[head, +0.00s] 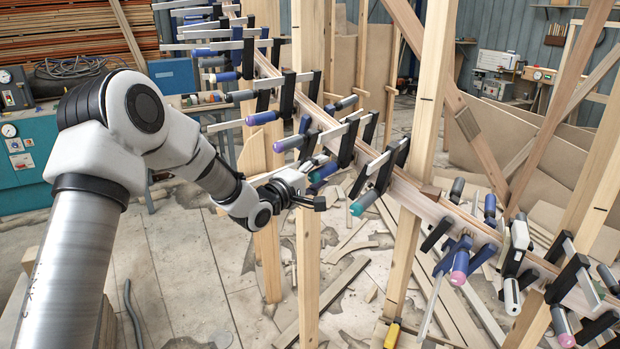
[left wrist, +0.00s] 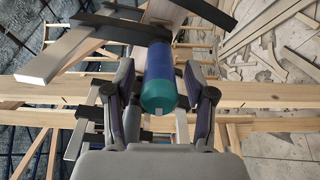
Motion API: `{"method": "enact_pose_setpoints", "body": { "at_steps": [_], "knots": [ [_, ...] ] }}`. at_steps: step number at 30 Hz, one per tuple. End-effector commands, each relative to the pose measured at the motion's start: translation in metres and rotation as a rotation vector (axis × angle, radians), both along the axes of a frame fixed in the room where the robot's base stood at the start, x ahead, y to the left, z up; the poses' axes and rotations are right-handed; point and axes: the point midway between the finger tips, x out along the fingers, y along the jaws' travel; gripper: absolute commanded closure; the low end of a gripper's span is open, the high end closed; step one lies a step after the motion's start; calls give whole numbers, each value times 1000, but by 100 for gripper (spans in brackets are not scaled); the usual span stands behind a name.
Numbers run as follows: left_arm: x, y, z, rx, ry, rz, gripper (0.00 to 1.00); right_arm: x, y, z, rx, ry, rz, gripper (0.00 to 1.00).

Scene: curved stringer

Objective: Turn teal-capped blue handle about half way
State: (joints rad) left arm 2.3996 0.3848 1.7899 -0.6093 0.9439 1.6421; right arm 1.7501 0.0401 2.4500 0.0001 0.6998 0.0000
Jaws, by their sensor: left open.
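The teal-capped blue handle (left wrist: 160,78) is large in the left wrist view, with its teal end toward the camera. My left gripper (left wrist: 160,100) is open, with one finger on each side of this handle and visible gaps between. In the head view my left gripper (head: 318,190) is beside the curved row of clamps, next to a blue handle (head: 325,171). That handle's near end is partly hidden by the gripper, so its cap is hard to make out. My right gripper is not in view.
Several clamps with dark bars line the curved wooden stringer (head: 425,205). Another teal-ended handle (head: 364,203) and a pink-ended one (head: 288,143) are close by. Wooden posts (head: 308,230) stand around the gripper. Offcuts lie on the floor.

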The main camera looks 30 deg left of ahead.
Motion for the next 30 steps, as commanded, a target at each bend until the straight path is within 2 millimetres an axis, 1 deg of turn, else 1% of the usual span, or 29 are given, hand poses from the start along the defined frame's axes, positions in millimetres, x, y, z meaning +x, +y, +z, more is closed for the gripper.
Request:
{"method": "enact_pose_setpoints", "body": {
  "at_steps": [2, 5, 9, 12, 15, 19, 26, 30],
  "knots": [
    [-11, 4, 0, -3, 1, 1, 45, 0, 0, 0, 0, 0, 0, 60],
    [-33, 9, 1, -6, -1, 2, 45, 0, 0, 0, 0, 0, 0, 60],
    [-70, 19, 1, -10, -1, 4, 45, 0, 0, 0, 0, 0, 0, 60],
    [-92, 24, 1, -9, -3, 3, 45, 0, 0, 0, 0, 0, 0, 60],
    [-105, 27, 1, -6, -2, 2, 45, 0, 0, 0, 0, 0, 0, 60],
    [-112, 27, 0, -1, -2, 0, 45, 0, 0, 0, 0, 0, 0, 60],
    [-112, 27, 0, 0, -1, 0, 45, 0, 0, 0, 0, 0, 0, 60],
    [-120, 31, 3, -5, 0, 2, 45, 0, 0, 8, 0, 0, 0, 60]
  ]
}}
